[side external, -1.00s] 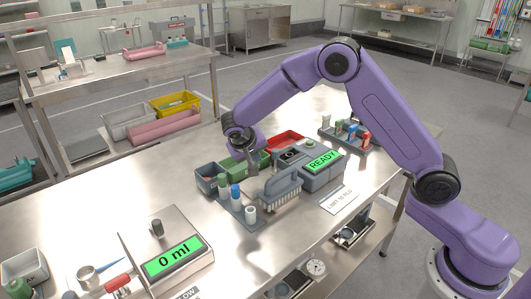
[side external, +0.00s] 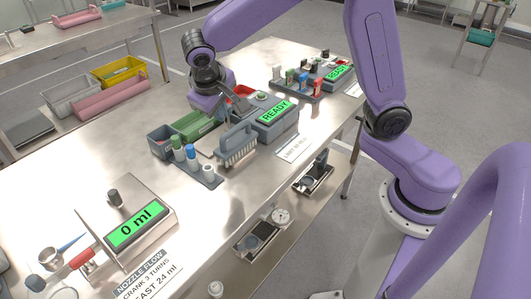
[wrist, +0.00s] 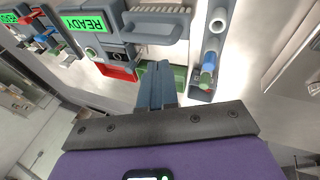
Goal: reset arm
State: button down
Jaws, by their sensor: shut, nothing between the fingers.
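My gripper (wrist: 158,72) is shut and empty. In the wrist view its fingers meet near the middle of the picture, over the green bin and beside the red bin. In the side view my gripper (side external: 226,108) hangs above the bins behind the grey machine with the lit READY panel; its fingertips are hard to make out there. My arm comes in from the right and bends down over the table.
The grey READY machine (side external: 272,128), a brush-like block (side external: 236,147) and a rack of vials (side external: 192,165) stand close to my gripper. A green bin (side external: 196,126) and a red bin (wrist: 118,71) lie beside it. A 0 ml station (side external: 130,214) stands at the front left.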

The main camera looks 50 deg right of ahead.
jog(key=s+d+n+g+y, duration=0.1)
jog(key=s+n, duration=0.4)
jog(key=s, duration=0.9)
jog(key=s+d+f+n+g+y, duration=0.1)
jog(key=s+d+n+y, duration=0.2)
jog(key=s, duration=1)
jog(key=d+n, duration=0.3)
jog(key=shift+s+g+y, duration=0.4)
